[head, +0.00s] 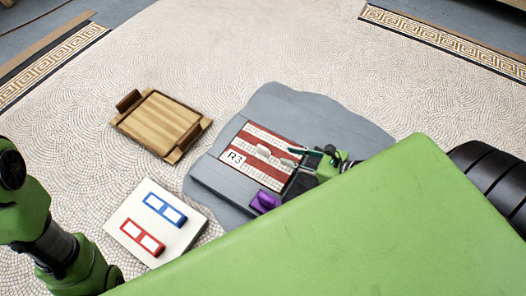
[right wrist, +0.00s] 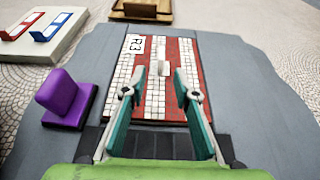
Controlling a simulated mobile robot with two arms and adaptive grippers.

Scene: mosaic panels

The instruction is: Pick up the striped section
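The striped section is a flat red and white mosaic panel (head: 247,137) labelled R3, lying in the grey slab. It also shows in the right wrist view (right wrist: 155,100), with a small pale block (right wrist: 163,69) standing on it. My right gripper (head: 289,156) is over the panel. In the right wrist view its two fingers (right wrist: 160,78) are apart, with nothing between them, and the pale block appears just beyond the tips. Whether the fingers touch the panel I cannot tell. My left arm shows at the left edge of the head view, but its gripper is not visible.
The grey slab (head: 310,112) lies on the pebbled floor. A purple block (head: 265,201) on a dark base stands near the panel. A wooden tray (head: 122,122) is at the back left. A white board (head: 186,237) with blue and red frames lies at the front left.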

